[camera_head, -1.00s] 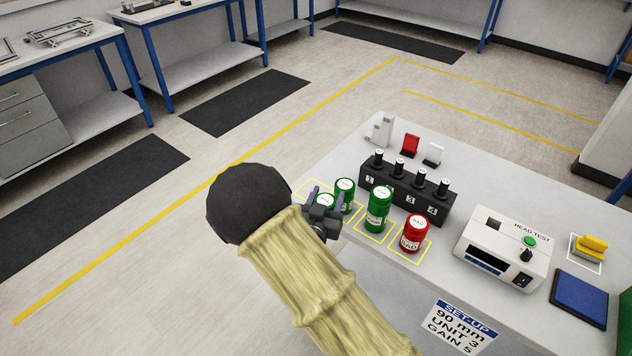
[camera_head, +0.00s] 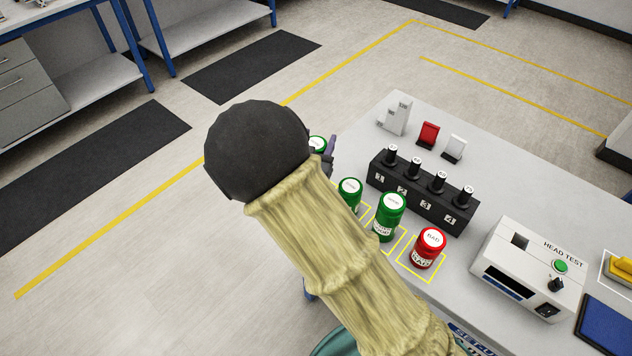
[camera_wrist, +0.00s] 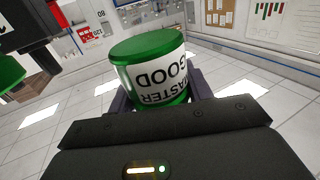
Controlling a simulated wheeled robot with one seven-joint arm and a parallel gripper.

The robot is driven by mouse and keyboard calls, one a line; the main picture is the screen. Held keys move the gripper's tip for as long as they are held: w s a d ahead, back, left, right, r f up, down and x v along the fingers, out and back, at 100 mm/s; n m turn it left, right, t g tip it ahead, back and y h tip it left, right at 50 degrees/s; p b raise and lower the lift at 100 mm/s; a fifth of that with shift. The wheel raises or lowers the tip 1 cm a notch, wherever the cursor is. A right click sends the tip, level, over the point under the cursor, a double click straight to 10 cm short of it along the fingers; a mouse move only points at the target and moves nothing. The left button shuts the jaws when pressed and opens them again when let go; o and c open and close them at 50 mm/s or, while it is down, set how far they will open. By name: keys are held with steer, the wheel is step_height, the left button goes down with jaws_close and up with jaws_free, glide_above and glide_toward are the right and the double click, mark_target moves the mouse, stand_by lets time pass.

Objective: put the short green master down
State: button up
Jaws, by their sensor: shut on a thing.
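My gripper (camera_wrist: 160,92) is shut on a short green master (camera_wrist: 150,72), a can with a green lid and a white label reading MASTER GOOD. It sits between the two fingers in the wrist view. In the head view only its lid (camera_head: 317,143) shows, past my dark wrist at the table's left edge; the rest is hidden. Two other green cans stand on the table (camera_head: 480,197): a middle-sized one (camera_head: 349,194), partly hidden by my arm, and a taller one (camera_head: 389,218). A red can labelled BAD (camera_head: 429,249) stands right of them.
A black numbered block (camera_head: 422,197) with several black plugs stands behind the cans. Red (camera_head: 428,134) and white (camera_head: 453,148) pieces and a grey stepped block (camera_head: 398,116) are behind it. A HEAD TEST box (camera_head: 528,272) stands at right. Yellow outlines (camera_head: 402,262) mark the can places.

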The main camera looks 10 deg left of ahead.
steer(key=shift+s+d, duration=0.1)
steer(key=shift+s, duration=0.1)
steer(key=shift+f, duration=2.9)
steer(key=shift+f, duration=0.1)
steer(key=shift+f+p, duration=0.4)
steer(key=shift+f, duration=1.4)
steer(key=shift+f, duration=0.2)
steer(key=o, duration=1.1)
steer(key=shift+o, duration=0.2)
